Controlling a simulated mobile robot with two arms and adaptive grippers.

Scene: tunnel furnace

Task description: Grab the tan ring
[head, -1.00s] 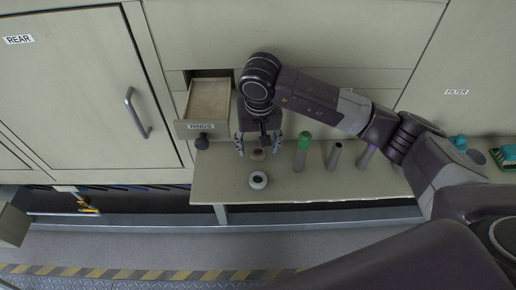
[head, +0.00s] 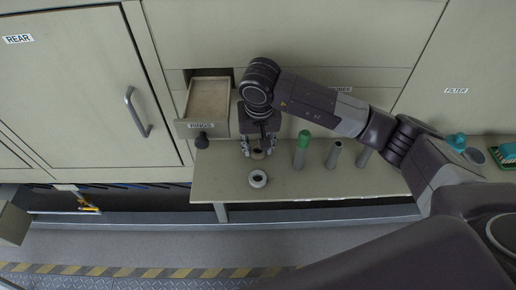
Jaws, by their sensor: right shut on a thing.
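The tan ring (head: 258,154) lies on the beige shelf in the head view, behind a pale grey ring. My right gripper (head: 258,150) reaches down over it, with its fingers closed in on either side of it. The gripper is shut on the tan ring, which is still at shelf level as far as I can tell. Part of the ring is hidden by the fingers. My left gripper is not in view.
A green-topped tube (head: 302,149) and grey tubes (head: 334,154) stand to the right. The open drawer marked RINGS (head: 203,128) juts out close on the left. The shelf (head: 300,186) front is clear.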

